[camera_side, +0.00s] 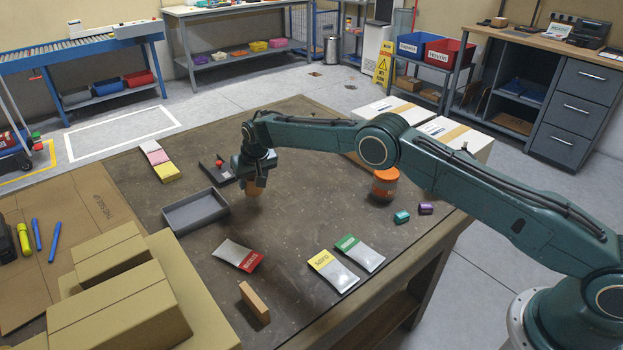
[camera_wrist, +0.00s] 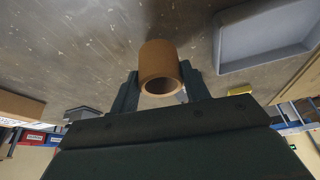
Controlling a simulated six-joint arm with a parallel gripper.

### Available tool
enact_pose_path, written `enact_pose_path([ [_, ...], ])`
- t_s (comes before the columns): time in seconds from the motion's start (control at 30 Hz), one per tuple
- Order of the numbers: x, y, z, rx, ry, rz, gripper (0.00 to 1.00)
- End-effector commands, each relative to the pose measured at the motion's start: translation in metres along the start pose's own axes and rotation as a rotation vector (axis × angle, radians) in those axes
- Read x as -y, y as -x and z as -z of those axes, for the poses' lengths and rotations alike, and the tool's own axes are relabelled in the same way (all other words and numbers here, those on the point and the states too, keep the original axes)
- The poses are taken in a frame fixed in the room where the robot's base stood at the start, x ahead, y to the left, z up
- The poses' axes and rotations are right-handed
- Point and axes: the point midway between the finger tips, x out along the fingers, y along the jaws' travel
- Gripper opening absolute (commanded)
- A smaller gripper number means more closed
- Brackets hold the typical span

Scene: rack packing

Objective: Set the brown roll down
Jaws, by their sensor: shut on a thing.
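The brown roll (camera_wrist: 160,70) is a short hollow tube, held between the two fingers of my gripper (camera_wrist: 160,88) in the wrist view. In the side view my gripper (camera_side: 254,180) points down with the brown roll (camera_side: 254,189) at its tip. The roll appears a little above the table (camera_side: 290,210), just right of the grey tray (camera_side: 196,211). Whether its lower edge touches the table is hard to tell. The fingers hide part of the roll in the side view.
A red-labelled packet (camera_side: 238,255), yellow packet (camera_side: 333,271), green packet (camera_side: 360,252), wooden block (camera_side: 254,302) and orange-lidded jar (camera_side: 384,183) surround a clear middle area. Cardboard boxes (camera_side: 120,310) stand front left.

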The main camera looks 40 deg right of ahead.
Motion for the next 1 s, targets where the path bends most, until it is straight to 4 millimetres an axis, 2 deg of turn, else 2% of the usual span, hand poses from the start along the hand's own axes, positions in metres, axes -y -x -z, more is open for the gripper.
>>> enact_pose_path([
  [0.1, 0.0, -0.015, -0.006, 0.002, 0.0, -0.001, 0.23],
  [0.23, 0.0, -0.024, -0.01, 0.001, -0.001, 0.0, 0.23],
  [0.7, 0.0, -0.029, -0.012, 0.0, -0.001, 0.0, 0.23],
  [0.73, 0.0, -0.029, -0.012, 0.0, -0.001, 0.0, 0.5],
  [0.8, 0.0, -0.029, -0.012, 0.0, -0.001, 0.0, 0.64],
  [0.83, 0.0, -0.029, -0.012, 0.0, -0.001, 0.0, 0.68],
  [1.0, 0.0, -0.029, -0.012, 0.0, -0.001, 0.0, 0.68],
])
